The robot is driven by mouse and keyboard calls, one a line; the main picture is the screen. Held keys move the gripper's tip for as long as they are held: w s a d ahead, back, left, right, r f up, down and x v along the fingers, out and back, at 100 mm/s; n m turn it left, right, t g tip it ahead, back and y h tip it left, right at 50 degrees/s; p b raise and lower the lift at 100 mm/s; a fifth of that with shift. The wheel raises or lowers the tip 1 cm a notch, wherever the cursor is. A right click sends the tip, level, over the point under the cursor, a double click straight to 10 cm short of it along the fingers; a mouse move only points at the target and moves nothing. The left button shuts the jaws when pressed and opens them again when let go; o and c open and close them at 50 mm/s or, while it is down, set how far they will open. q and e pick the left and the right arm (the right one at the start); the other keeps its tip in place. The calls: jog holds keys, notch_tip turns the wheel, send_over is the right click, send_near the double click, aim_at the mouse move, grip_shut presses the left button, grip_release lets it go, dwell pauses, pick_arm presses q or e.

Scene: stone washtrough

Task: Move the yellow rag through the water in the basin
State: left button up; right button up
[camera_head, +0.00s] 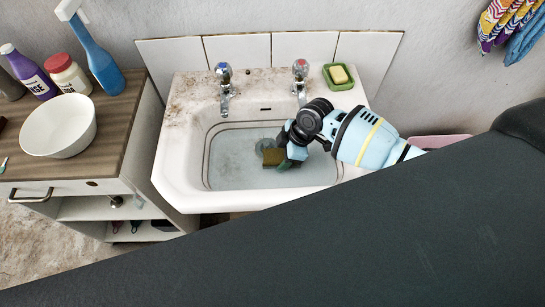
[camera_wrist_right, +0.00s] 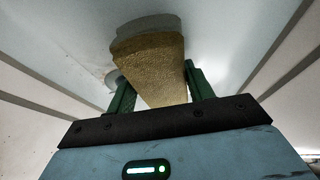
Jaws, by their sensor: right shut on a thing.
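The yellow rag (camera_head: 272,157) looks like a stiff, dull yellow block in the head view. It is low in the basin (camera_head: 172,170), close to the drain (camera_head: 265,145). My right gripper (camera_head: 285,159) reaches down into the basin from the right and is shut on the rag. In the right wrist view the rag (camera_wrist_right: 150,65) sits between the two green fingers of the gripper (camera_wrist_right: 160,88). Clear, pale water (camera_head: 228,165) covers the basin floor. How deep the rag sits in it is hard to tell. My left gripper is not in view.
Two taps (camera_head: 225,85) (camera_head: 300,82) stand at the basin's back edge. A green dish with soap (camera_head: 340,76) is at the back right corner. A cabinet at left holds a white bowl (camera_head: 58,126) and several bottles. The basin's left half is free.

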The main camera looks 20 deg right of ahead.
aim_at(262, 163)
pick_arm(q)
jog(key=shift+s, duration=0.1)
pick_arm(e)
jog(key=shift+w+a, duration=0.1)
jog(key=shift+a, duration=0.25)
jog(key=shift+w+a, duration=0.25)
jog(key=shift+a, duration=0.6)
jog(key=shift+w+a, duration=0.25)
jog(key=shift+a, duration=0.6)
jog(key=shift+w+a, duration=0.25)
jog(key=shift+a, duration=0.6)
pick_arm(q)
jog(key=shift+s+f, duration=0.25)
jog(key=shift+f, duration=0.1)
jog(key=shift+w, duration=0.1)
pick_arm(e)
jog(key=shift+r, duration=0.3)
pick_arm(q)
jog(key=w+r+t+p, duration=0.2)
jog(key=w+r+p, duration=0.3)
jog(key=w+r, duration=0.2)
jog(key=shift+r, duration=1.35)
pick_arm(e)
notch_tip(262, 163, up, 12)
jog(key=shift+r, duration=0.25)
